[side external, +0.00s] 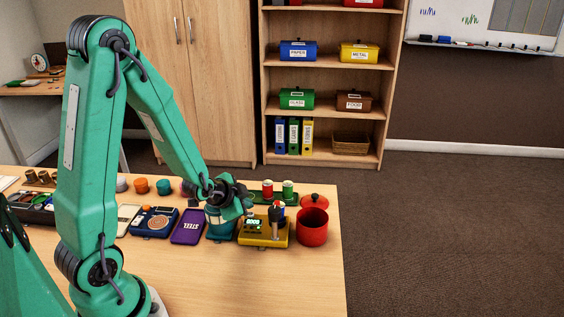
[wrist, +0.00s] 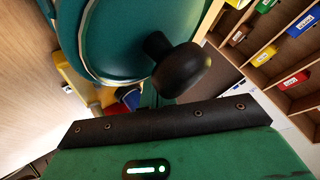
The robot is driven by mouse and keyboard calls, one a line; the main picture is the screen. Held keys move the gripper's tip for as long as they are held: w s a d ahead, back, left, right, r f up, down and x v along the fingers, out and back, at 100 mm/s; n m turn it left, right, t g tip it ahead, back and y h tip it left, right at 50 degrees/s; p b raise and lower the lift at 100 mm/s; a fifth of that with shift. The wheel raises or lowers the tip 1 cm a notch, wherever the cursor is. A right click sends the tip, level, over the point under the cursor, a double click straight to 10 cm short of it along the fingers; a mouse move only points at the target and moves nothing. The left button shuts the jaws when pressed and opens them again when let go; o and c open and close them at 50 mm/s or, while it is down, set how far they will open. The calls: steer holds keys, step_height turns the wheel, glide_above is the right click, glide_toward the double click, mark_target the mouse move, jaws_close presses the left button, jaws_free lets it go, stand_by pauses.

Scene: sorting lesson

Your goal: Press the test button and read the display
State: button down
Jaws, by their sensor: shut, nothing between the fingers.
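A yellow device (side external: 262,238) sits on the table in the side view, with a small lit display (side external: 254,224) on its top; the digits are too small to read surely. A dark-topped post stands on its right part, with a small blue and red item behind it. I cannot make out a separate test button. My gripper (side external: 240,207) is shut and empty, just left of and above the display, over a teal device (side external: 220,229). In the wrist view, a large teal body with a black knob (wrist: 181,70) fills the upper middle, and part of the yellow device (wrist: 72,75) shows behind it.
A red pot (side external: 312,228) stands close right of the yellow device. A purple case (side external: 188,227) and a blue device (side external: 154,222) lie left. The table's front right is clear.

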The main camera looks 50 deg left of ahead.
steer(key=shift+r, duration=1.35)
steer(key=shift+r, duration=0.15)
steer(key=shift+d+r, duration=0.2)
steer(key=s+d+r+n+g+h, duration=0.1)
steer(key=s+d+r+n, duration=0.1)
steer(key=s+d+r, duration=0.3)
steer(key=s+d+r+n+g+h, duration=0.1)
steer(key=s+d+r, duration=0.4)
steer(key=s+r, duration=0.5)
steer(key=shift+s+d+r+n+g, duration=0.2)
steer(key=shift+r+n+g, duration=0.3)
steer(key=shift+r+n, duration=0.45)
steer(key=shift+f, duration=0.2)
